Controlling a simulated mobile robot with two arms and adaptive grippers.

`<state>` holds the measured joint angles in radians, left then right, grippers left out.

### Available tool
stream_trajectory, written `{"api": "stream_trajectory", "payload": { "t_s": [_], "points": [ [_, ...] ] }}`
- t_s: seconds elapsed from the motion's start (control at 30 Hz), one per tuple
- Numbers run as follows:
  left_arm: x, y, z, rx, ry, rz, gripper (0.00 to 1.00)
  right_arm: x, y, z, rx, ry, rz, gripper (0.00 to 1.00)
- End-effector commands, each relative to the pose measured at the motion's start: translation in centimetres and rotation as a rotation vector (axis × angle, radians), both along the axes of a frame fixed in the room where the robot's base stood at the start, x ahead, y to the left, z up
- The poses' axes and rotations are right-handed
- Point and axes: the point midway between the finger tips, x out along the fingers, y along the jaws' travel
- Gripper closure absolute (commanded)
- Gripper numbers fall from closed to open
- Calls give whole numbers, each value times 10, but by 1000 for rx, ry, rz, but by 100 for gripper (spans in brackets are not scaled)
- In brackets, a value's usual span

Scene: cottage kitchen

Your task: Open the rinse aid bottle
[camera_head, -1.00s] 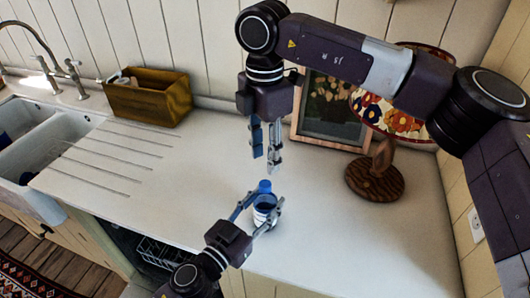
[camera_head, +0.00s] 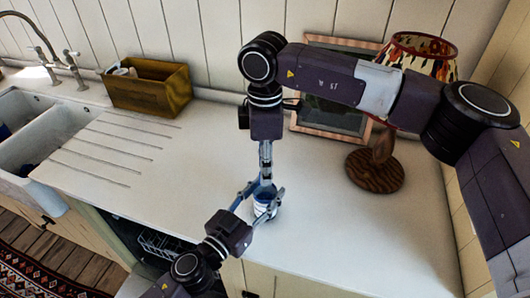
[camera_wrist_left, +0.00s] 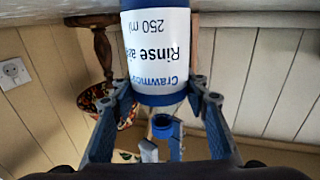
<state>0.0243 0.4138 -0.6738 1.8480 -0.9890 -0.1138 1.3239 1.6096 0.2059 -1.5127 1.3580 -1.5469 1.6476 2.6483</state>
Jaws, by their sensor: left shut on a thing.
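A wooden box (camera_head: 148,88) stands at the back left, beside the sink (camera_head: 50,135). A picture frame (camera_head: 335,135) and a lamp with a wooden base (camera_head: 375,172) stand behind my right arm. The counter right of the bottle is clear.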

Motion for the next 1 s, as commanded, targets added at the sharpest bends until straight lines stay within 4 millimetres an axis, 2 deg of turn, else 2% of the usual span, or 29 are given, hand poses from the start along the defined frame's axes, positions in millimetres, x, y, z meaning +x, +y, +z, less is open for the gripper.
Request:
{"api": "stream_trajectory", "payload": {
  "t_s": [0.17, 0.43, 0.73, 1.0],
  "points": [
    [0, 0, 1, -1, -1, 0, 100, 0, 0, -12, 1, 0, 1, 66],
    [0, 0, 1, -1, -1, 0, 100, 0, 0, -13, 0, 0, 1, 66],
    [0, 0, 1, -1, -1, 0, 100, 0, 0, -12, 0, 0, 1, 99],
    [0, 0, 1, -1, -1, 0, 100, 0, 0, -12, 0, -1, 62, 100]
  ]
}}
